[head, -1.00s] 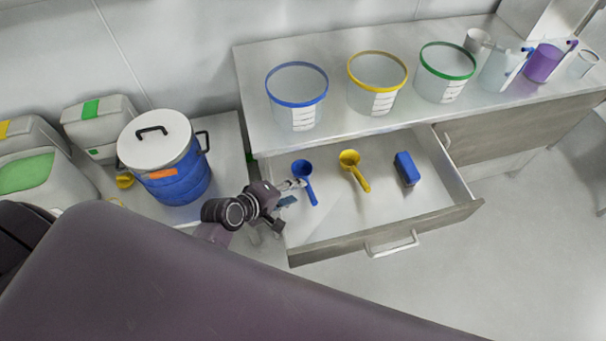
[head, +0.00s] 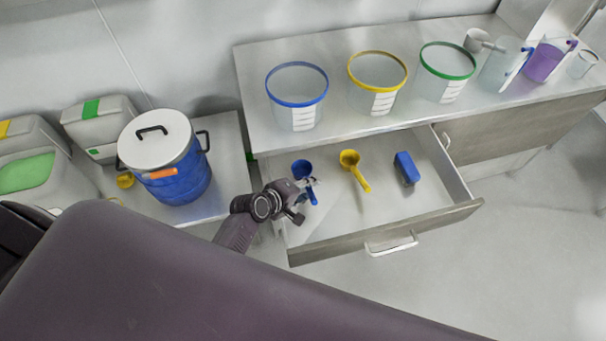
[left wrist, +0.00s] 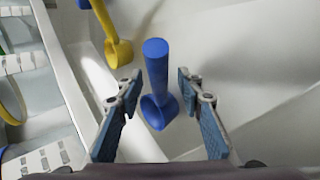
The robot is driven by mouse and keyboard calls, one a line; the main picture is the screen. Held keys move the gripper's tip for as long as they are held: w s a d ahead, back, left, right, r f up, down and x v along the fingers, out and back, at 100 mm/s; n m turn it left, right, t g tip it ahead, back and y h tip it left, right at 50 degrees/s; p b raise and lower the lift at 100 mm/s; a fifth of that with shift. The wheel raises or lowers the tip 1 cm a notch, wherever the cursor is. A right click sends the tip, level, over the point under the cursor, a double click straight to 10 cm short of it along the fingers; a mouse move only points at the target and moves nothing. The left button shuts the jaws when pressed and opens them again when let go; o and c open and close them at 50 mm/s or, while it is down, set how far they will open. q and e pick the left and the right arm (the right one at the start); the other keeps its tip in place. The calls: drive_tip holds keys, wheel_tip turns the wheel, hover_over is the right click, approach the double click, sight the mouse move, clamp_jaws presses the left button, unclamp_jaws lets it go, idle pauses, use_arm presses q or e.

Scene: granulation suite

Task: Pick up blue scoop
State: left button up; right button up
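The blue scoop (head: 303,169) lies in the open drawer (head: 345,225), at its left end, with its handle partly hidden by my gripper in the head view. My left gripper (head: 307,188) is at the scoop's handle. In the left wrist view the blue scoop (left wrist: 156,85) stands out between the two spread fingers of the left gripper (left wrist: 158,95), with a gap on each side. The left gripper is open and holds nothing. My right gripper is in neither view.
A yellow scoop (head: 355,170) and a blue block (head: 407,168) lie in the drawer to the right. Clear buckets with blue (head: 297,98), yellow (head: 376,85) and green (head: 445,72) rims stand on the counter above. A blue lidded drum (head: 178,180) stands at left.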

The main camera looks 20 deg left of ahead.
sight(311, 199)
use_arm(q)
drive_tip(key=shift+c, duration=0.2)
clamp_jaws()
drive_tip(key=shift+r, duration=0.15)
drive_tip(key=shift+s+r, duration=0.1)
drive_tip(key=shift+r, duration=0.4)
drive_tip(key=s+d, duration=0.2)
drive_tip(key=shift+s+f+b, duration=0.2)
drive_tip(key=shift+s+b, duration=0.15)
drive_tip(key=shift+s+d+r, duration=0.15)
drive_tip(key=shift+s+r, duration=0.1)
drive_tip(key=shift+r, duration=0.4)
wheel_tip(311, 199, up, 13)
drive_tip(key=p, duration=0.1)
